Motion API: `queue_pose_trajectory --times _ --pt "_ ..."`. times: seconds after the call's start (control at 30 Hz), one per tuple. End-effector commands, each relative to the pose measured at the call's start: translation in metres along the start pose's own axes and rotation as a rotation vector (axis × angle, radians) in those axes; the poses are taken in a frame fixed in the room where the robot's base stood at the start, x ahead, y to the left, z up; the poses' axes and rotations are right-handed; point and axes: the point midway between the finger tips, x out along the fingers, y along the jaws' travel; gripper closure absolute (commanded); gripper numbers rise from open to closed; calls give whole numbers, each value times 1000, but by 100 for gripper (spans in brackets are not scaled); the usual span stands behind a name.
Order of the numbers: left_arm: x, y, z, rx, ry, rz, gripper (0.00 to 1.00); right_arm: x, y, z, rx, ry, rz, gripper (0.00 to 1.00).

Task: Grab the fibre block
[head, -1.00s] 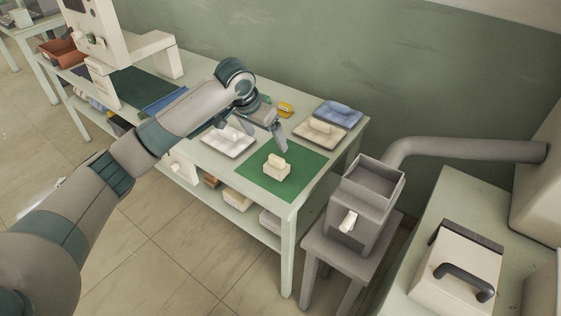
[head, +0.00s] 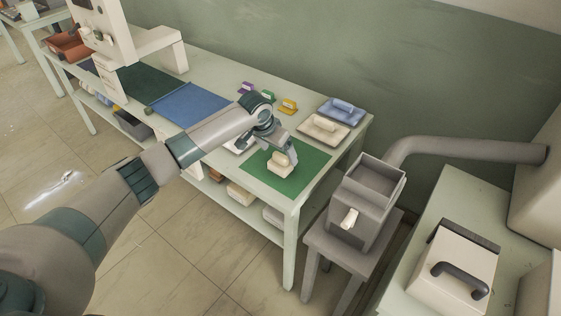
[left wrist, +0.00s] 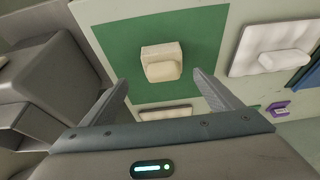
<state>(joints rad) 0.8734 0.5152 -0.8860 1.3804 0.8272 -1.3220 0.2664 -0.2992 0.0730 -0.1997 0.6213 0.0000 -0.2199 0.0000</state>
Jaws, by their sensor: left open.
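The fibre block (head: 279,171), a cream block with a rounded lump on top, sits on the green mat (head: 313,159) near the front right of the long table. The left wrist view shows the block (left wrist: 161,52) on the green mat, ahead of and between my two fingers. My left gripper (head: 281,150) is open and empty, above and just behind the block in the head view; the gripper (left wrist: 157,85) does not visibly grip it. The arm partly hides the white tray (head: 236,145). My right gripper is not in view.
A beige tray (head: 323,131) and a blue tray (head: 341,111), each with a pad, lie behind the mat. Small purple, green and yellow tags stand at the back. A grey hopper (head: 367,185) on a stool stands right of the table. A blue mat (head: 190,104) lies left.

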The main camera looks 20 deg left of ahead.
Motion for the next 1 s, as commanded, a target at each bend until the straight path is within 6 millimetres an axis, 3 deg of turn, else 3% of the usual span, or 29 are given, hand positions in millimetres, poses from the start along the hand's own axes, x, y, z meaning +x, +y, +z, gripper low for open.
queue_pose_trajectory --times 0.2,0.67,1.0 --pt "18 0 0 1 1 0 16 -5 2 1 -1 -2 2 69" --pt "21 -1 0 0 -1 0 16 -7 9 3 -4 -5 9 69" --pt "52 -6 4 -2 -1 0 16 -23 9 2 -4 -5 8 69"
